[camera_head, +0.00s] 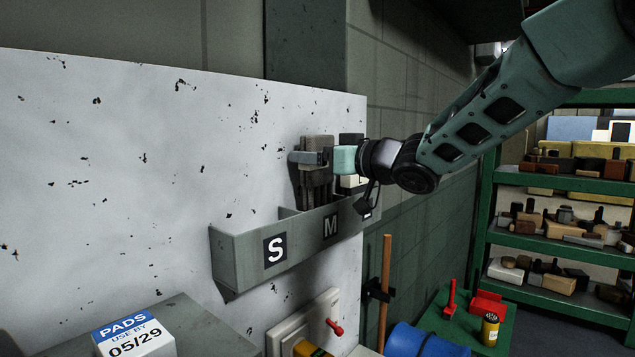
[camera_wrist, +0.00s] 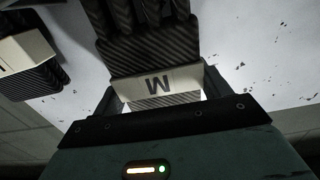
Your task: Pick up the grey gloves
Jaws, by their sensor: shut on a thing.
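The grey gloves (camera_head: 313,188) hang fingers down at the M section of the wall bin (camera_head: 240,262). Their lower ends meet the bin's front edge, and I cannot tell how far they reach inside. My gripper (camera_head: 313,159) is shut on their upper part, one finger across the near side. In the wrist view the gloves' pale cuff marked M (camera_wrist: 185,78) sits between the fingers of my gripper (camera_wrist: 162,93), with dark ribbed glove fingers beyond it.
Another dark glove with a pale cuff (camera_wrist: 28,50) is close beside in the wrist view. A PADS box (camera_head: 135,338), a wall switch plate with a red lever (camera_head: 334,327), a wooden handle (camera_head: 386,275) and a blue drum (camera_head: 420,342) are below. Green shelves (camera_head: 560,245) stand right.

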